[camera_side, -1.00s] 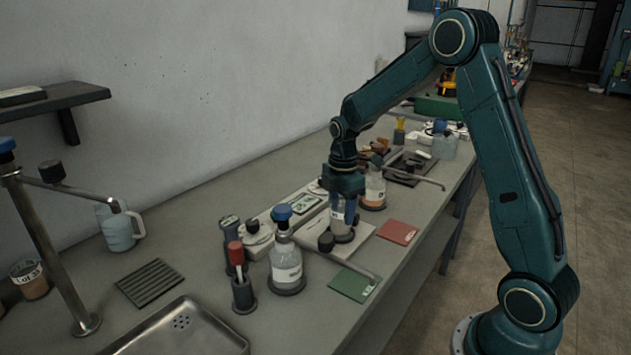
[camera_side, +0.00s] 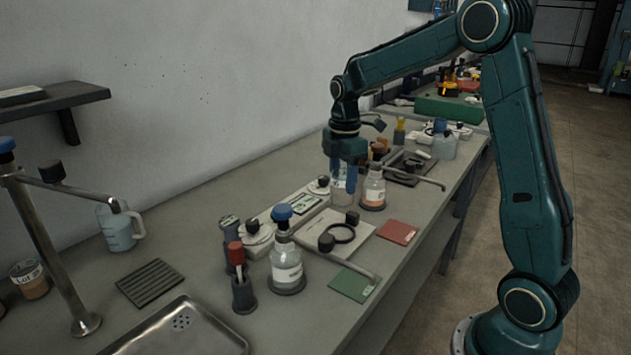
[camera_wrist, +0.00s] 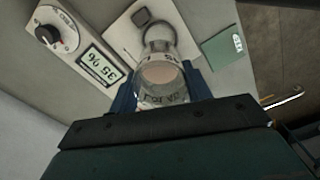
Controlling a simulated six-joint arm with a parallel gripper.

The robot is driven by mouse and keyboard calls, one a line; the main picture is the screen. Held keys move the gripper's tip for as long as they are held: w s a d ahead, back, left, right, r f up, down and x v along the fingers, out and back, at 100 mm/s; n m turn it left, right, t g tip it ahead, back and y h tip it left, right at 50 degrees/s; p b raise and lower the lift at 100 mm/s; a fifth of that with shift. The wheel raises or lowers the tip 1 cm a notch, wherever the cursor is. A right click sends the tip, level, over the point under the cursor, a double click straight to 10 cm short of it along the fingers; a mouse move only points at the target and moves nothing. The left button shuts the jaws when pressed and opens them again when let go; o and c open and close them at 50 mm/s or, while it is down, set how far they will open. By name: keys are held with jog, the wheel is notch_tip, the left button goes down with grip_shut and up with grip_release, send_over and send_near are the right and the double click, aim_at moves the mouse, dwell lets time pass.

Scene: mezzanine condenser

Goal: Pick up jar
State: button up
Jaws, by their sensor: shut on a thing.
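The jar (camera_side: 342,194) is a clear cylinder with a printed label, held between the blue fingers of my gripper (camera_side: 343,177). It hangs upright above the bench, near the ring stand. In the wrist view the jar (camera_wrist: 165,75) sits between the two blue fingers (camera_wrist: 163,92), and its lettering and pale brownish inside show. My gripper is shut on it. The fingers hide parts of its sides.
A white plate with a dark ring (camera_side: 341,233) lies below and in front. A bottle with orange contents (camera_side: 373,190) stands close to the right of the jar. A blue-capped bottle (camera_side: 286,262), a green mat (camera_side: 353,284) and a red mat (camera_side: 398,232) are nearer. A meter with a display (camera_wrist: 97,65) lies beside.

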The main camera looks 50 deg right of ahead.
notch_tip(320, 180, up, 10)
dwell(1.0)
jog(key=shift+r, duration=0.15)
dwell(0.7)
jog(key=s+a, duration=1.1)
notch_tip(320, 180, down, 16)
dwell(0.7)
jog(key=shift+f, duration=0.25)
jog(key=shift+f, duration=2.05)
jog(key=shift+f, duration=0.1)
